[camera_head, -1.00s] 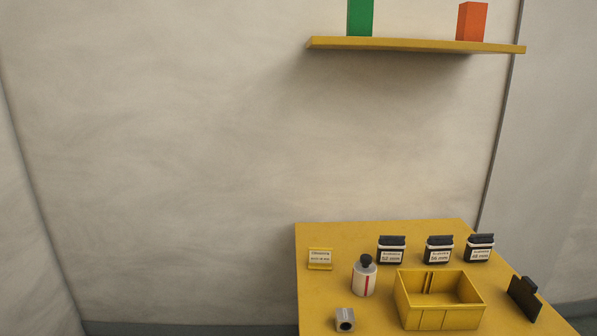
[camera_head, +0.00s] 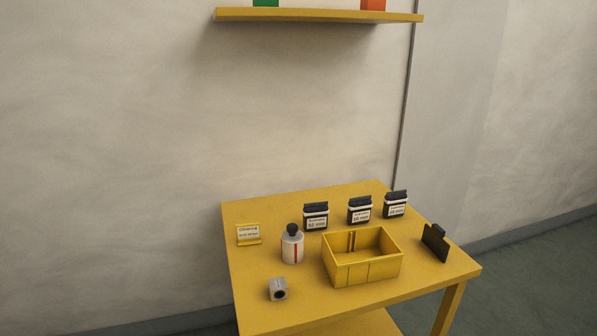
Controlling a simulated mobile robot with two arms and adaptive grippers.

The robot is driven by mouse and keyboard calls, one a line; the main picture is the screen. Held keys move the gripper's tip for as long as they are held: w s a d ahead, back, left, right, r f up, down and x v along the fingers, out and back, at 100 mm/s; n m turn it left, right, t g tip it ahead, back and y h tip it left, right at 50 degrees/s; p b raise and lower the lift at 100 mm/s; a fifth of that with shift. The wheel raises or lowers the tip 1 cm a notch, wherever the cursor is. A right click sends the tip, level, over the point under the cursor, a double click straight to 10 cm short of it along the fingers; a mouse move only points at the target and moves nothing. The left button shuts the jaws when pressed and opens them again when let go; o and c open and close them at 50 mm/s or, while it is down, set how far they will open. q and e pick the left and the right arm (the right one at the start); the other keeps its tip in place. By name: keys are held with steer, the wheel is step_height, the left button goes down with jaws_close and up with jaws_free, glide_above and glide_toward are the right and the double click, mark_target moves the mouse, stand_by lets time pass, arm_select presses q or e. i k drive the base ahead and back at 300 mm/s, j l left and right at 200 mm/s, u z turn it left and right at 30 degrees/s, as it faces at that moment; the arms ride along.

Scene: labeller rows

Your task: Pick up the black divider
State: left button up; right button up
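The black divider (camera_head: 435,243) is a thin dark plate with a small tab on its upper edge. It stands upright, slightly tilted, near the right edge of the yellow table (camera_head: 330,310). It is apart from the yellow bin (camera_head: 362,272), which sits to its left and has an open top and a slotted back wall. Neither of my grippers is in view, so nothing shows at the divider.
Several black label cartridges, one here (camera_head: 360,211), stand in a row behind the bin. A white bottle (camera_head: 292,249), a grey block with a hole (camera_head: 278,289) and a yellow label holder (camera_head: 248,235) are on the left. A shelf (camera_head: 320,16) hangs above.

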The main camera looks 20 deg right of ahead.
mark_target(433, 237)
steer(key=z, duration=1.35)
steer(key=i+l, duration=0.35)
steer(key=i+l+u, duration=0.15)
steer(key=i+l, duration=0.15)
steer(key=l, duration=0.2)
steer(key=i+l, duration=0.3)
steer(key=l, duration=0.15)
steer(key=i+u, duration=0.05)
